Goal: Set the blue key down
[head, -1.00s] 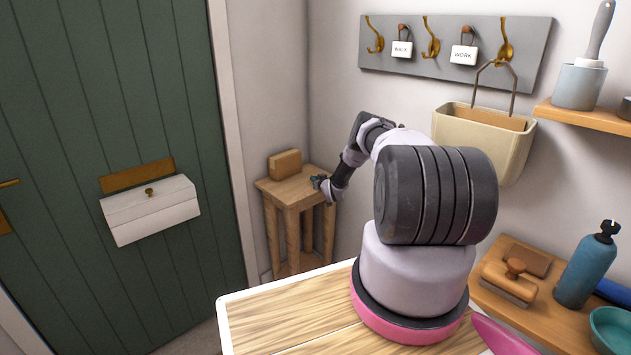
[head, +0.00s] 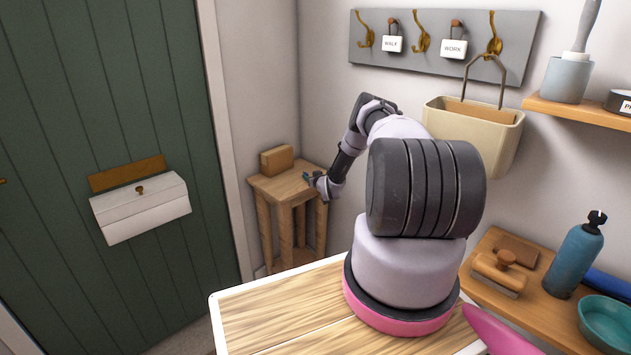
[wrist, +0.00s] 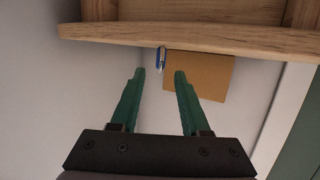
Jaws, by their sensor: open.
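In the head view my gripper (head: 310,178) is at the right edge of the small stool (head: 275,187); the key is too small to make out there.
The brown block (head: 277,160) stands at the back of the stool, close to the wall. A green door with a white letter box (head: 140,208) is at left. A hook rail (head: 440,45) with a hanging beige bin (head: 472,133) and a low bench (head: 520,290) are at right.

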